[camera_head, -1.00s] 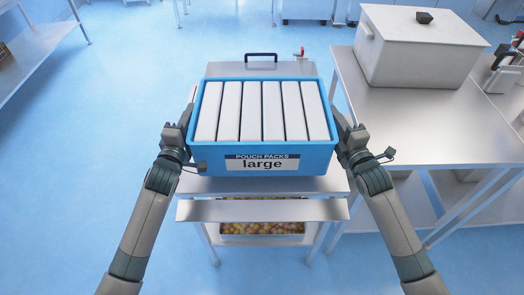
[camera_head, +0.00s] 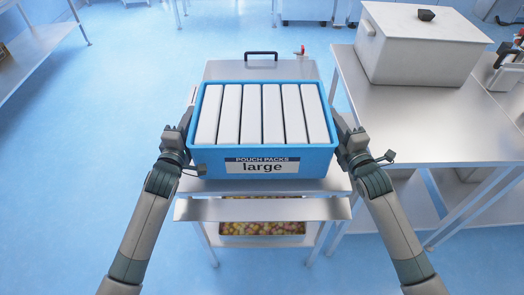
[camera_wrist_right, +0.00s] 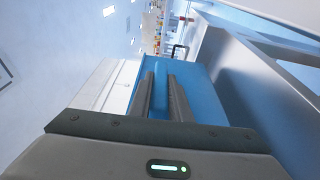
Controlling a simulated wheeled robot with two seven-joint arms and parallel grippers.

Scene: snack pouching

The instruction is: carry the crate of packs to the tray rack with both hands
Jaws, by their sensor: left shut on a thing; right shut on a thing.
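The blue crate (camera_head: 212,163) labelled "POUCH PACKS large" is in the middle of the head view. It holds several white packs (camera_head: 251,112) standing in a row. My left gripper (camera_head: 186,128) is at the crate's left side and my right gripper (camera_head: 338,128) at its right side, both shut on it. The crate's underside is hidden, so I cannot tell whether it touches the metal cart (camera_head: 262,209) below. In the right wrist view the fingers (camera_wrist_right: 163,98) close on the blue crate wall (camera_wrist_right: 198,82). I cannot single out the tray rack.
A steel table (camera_head: 430,125) with a large lidded white box (camera_head: 418,50) stands close on the right. A shelf (camera_head: 35,58) is at the far left. The cart's lower level holds a tray of colourful items (camera_head: 262,229). Blue floor is clear on the left.

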